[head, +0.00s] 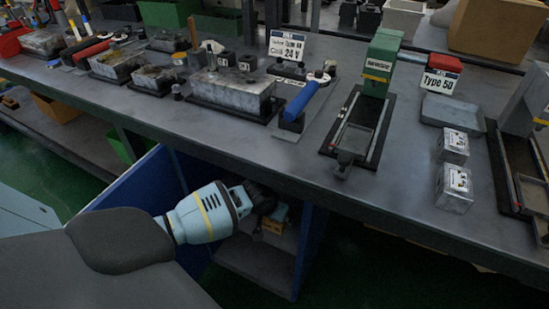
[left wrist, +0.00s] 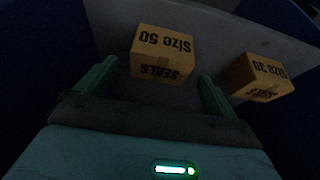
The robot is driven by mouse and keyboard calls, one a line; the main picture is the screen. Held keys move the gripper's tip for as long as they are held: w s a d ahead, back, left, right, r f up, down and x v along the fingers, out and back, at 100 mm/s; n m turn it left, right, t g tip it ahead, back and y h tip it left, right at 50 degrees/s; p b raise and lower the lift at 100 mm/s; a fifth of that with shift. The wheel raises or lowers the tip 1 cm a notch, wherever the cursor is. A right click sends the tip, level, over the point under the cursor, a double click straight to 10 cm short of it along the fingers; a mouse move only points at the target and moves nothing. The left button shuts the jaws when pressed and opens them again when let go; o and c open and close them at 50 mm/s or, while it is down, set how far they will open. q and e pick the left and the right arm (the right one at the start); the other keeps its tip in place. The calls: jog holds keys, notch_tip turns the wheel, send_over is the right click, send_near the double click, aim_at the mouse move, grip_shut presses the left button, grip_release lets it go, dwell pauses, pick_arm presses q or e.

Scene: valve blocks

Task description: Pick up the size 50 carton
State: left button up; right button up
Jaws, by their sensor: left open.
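The size 50 carton (left wrist: 162,50) is a small brown box marked "Size 50" and "SEALS", its print upside down in the left wrist view. It sits on a grey shelf (left wrist: 222,42), just ahead of my left gripper (left wrist: 157,73). The gripper is open, with one green finger on each side of the carton's near face in the picture; I cannot tell whether the fingers reach around it. In the head view my left gripper (head: 262,200) reaches into a blue-walled cabinet under the bench, its fingers hard to make out. My right gripper is not in view.
A similar carton marked "Size 30" (left wrist: 262,77) stands close to the right of the right finger. Blue cabinet walls (head: 312,245) flank the shelf.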

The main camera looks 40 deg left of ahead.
pick_arm(q)
jog(key=b+x, duration=0.1)
jog(key=x, duration=0.2)
jog(key=shift+f+b, duration=0.35)
jog(key=shift+f, duration=0.05)
jog(key=shift+w+f, duration=0.35)
jog(key=shift+f, duration=0.15)
jog(key=c, duration=1.1)
jog(key=shift+r, duration=0.25)
